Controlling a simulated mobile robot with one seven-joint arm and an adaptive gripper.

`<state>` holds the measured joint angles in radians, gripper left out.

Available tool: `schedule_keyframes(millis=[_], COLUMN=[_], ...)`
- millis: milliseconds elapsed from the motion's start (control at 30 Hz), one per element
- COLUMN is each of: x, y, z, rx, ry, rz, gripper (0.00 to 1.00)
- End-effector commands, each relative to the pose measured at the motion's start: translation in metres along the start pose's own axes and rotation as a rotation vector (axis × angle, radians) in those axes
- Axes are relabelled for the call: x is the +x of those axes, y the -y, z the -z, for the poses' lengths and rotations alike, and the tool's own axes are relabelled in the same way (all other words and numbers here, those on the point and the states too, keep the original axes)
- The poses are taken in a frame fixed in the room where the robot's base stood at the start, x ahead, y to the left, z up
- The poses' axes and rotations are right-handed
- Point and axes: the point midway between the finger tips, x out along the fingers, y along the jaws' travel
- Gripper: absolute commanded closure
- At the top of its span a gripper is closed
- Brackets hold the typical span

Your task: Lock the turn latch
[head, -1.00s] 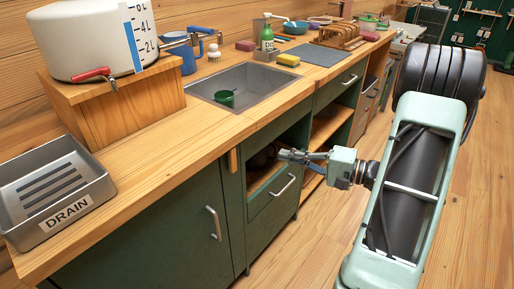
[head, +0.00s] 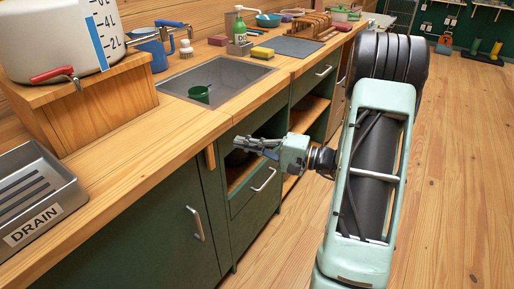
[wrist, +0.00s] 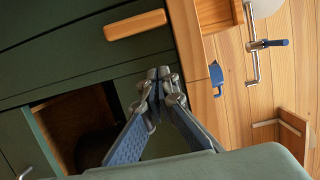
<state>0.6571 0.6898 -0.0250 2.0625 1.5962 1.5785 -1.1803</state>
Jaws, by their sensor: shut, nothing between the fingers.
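The turn latch (head: 210,157) is a small wooden bar just under the counter edge, beside the top right of a green cabinet door (head: 165,225). It stands upright in the head view. In the wrist view, which is turned sideways, the latch (wrist: 135,25) lies across the green front, above and left of the fingertips. My gripper (head: 238,143) is shut and empty, to the right of the latch in the head view. Its fingertips meet in the wrist view (wrist: 160,76), apart from the latch. The door's silver handle (head: 195,223) is lower down.
The wooden counter (head: 130,165) overhangs the cabinets close to my gripper. An open compartment (head: 240,170) and a drawer with a silver handle (head: 264,180) lie under it. The sink (head: 240,75) holds a green cup (head: 199,93). The floor (head: 450,190) on the right is clear.

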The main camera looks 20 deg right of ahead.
Motion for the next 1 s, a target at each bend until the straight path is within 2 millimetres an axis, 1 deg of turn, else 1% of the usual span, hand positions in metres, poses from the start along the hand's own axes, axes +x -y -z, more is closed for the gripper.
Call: schedule_keyframes(millis=[33, 100, 167, 200, 300, 500, 1000], x=[0.013, 0.028, 0.036, 0.036, 0.038, 0.041, 0.041], y=[-0.001, -0.001, -0.001, -0.001, 0.0, 0.0, 0.0], z=[-0.002, -0.001, -0.004, -0.011, -0.024, -0.037, -0.038], rx=[-0.001, -0.002, 0.0, 0.001, 0.0, -0.001, -0.005], ry=[0.005, 0.005, 0.003, 0.001, 0.0, 0.0, -0.001], rz=[-0.001, 0.0, -0.001, -0.001, -0.001, 0.0, -0.001], gripper=[1.0, 1.0, 1.0, 1.0, 1.0, 1.0, 1.0])
